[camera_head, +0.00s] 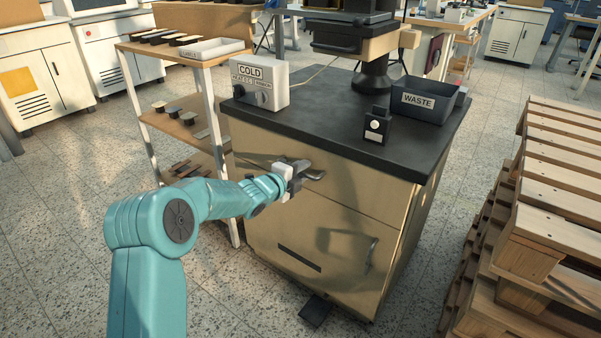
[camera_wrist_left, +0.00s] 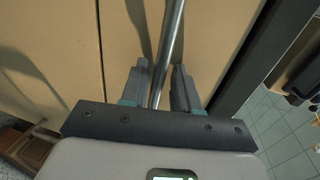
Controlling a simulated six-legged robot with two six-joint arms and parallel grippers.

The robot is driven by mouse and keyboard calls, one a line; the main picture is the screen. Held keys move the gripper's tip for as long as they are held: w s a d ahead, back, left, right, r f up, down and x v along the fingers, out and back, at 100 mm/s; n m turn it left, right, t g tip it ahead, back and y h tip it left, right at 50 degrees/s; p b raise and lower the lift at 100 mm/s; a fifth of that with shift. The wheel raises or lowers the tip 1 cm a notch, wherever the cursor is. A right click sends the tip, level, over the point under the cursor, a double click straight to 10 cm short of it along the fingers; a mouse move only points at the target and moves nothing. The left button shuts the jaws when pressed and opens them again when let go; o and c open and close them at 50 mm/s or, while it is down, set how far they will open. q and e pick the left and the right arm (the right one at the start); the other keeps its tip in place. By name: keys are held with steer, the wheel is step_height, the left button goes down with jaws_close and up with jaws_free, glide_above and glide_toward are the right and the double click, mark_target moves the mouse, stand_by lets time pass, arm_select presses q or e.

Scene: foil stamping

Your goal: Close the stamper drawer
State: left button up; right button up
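The stamper cabinet (camera_head: 345,140) stands in the middle, with a black top and tan front. Its upper drawer front (camera_head: 365,190) looks about flush with the cabinet; a small gap cannot be told. My left gripper (camera_head: 302,171) is at the drawer's metal handle (camera_head: 315,175). In the left wrist view the handle bar (camera_wrist_left: 170,40) runs between the two fingers of my left gripper (camera_wrist_left: 160,76), with a gap visible beside the bar. The fingers are open around it. My right gripper is not in view.
The top carries a COLD box (camera_head: 262,82), a WASTE bin (camera_head: 428,100), a small black device (camera_head: 377,125) and the stamping press (camera_head: 373,75). A shelf (camera_head: 185,125) stands left, wooden pallets (camera_head: 555,190) right.

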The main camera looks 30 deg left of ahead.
arm_select(q)
steer(key=shift+s, duration=0.1)
steer(key=p+v, duration=0.2)
steer(key=v, duration=1.4)
steer(key=shift+p, duration=0.35)
steer(key=shift+s+a, duration=0.1)
steer(key=shift+a, duration=0.05)
